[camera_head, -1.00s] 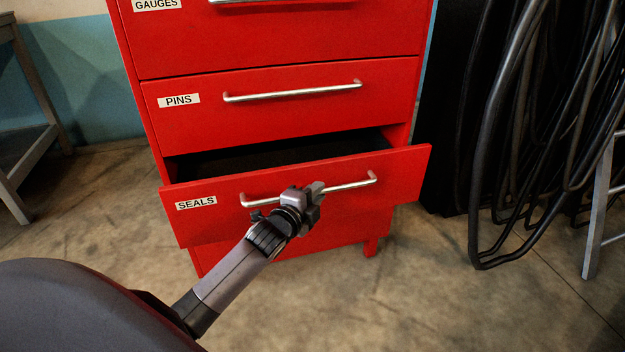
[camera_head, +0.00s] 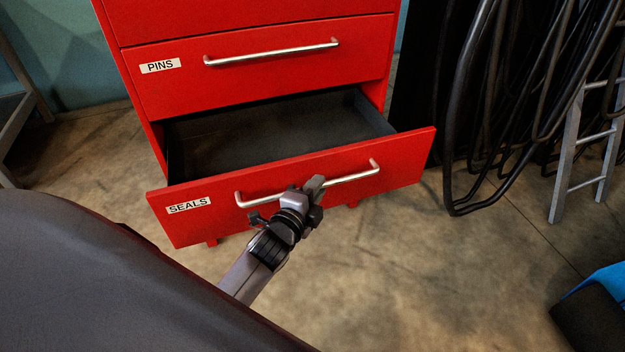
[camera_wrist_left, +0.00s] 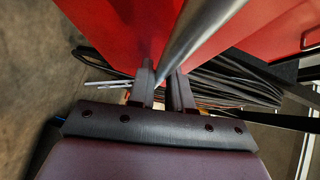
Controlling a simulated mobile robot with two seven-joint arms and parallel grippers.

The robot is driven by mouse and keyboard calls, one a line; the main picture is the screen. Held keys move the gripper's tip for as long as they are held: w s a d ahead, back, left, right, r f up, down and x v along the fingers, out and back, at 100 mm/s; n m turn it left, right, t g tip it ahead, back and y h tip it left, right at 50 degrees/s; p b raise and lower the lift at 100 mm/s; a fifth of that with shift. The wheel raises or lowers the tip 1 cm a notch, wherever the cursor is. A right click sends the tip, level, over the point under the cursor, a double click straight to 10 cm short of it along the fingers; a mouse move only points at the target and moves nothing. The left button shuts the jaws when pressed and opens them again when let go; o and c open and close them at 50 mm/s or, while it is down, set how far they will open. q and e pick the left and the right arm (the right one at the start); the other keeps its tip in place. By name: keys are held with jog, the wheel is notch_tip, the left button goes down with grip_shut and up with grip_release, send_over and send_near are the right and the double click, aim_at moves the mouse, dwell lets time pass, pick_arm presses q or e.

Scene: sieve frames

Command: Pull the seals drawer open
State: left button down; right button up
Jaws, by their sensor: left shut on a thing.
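The seals drawer (camera_head: 300,178) is the red bottom drawer with a white SEALS label. It stands well out from the cabinet, and its dark grey inside shows with nothing visible in it. Its silver bar handle (camera_head: 352,176) runs across the front. My left gripper (camera_head: 314,190) is shut on the handle near its middle. In the left wrist view the handle bar (camera_wrist_left: 205,28) passes between the two fingers (camera_wrist_left: 160,88). My right gripper is not in view.
The closed PINS drawer (camera_head: 265,75) sits above the open one. Black hoses (camera_head: 480,120) hang at the right beside a grey ladder (camera_head: 585,150). A blue and black object (camera_head: 595,300) is at the lower right. Concrete floor (camera_head: 430,270) is clear in front and to the right.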

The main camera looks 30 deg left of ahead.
pick_arm(q)
jog(key=c, duration=1.1)
grip_release()
jog(key=s, duration=0.2)
jog(key=s+p, duration=0.1)
jog(key=s, duration=0.1)
jog(key=s+r+p, duration=0.1)
jog(key=s, duration=0.2)
jog(key=shift+s+d, duration=0.1)
jog(key=shift+d, duration=0.15)
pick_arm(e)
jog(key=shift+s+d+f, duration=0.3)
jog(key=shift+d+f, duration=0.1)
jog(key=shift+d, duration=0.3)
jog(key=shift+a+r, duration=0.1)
